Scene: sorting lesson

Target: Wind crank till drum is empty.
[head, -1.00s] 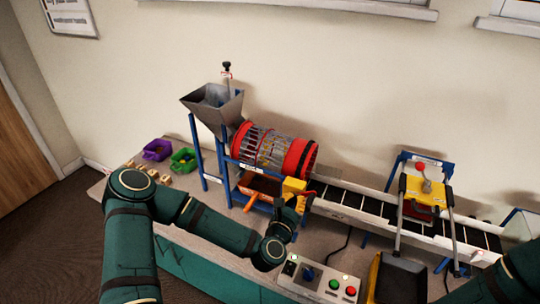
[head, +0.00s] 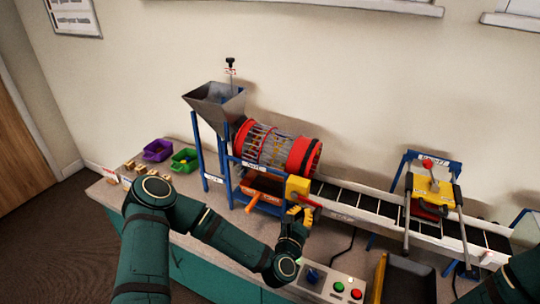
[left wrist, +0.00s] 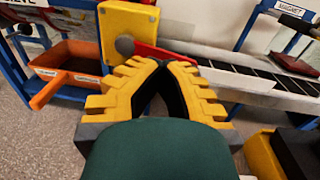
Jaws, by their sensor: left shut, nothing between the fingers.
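The sieve drum (head: 276,150), a wire cage between red end rings, lies between the grey hopper (head: 215,103) and the conveyor. Bits show through its bars, but I cannot tell how much is inside. A yellow gearbox (head: 297,186) sits below its right end and carries the red crank (head: 312,201). In the left wrist view the crank arm (left wrist: 148,51) runs right from a grey hub, partly behind my fingertips. My left gripper (head: 300,213) is shut and empty just in front of the crank; contact is unclear. Its yellow fingers meet at the tips in the wrist view (left wrist: 161,64).
An orange-handled tray (head: 262,196) sits under the drum. The conveyor (head: 355,208) runs right to a yellow magnet unit (head: 432,190). A button panel (head: 330,286) and dark bin (head: 408,280) stand in front. Purple (head: 157,149) and green (head: 184,159) bins are at left.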

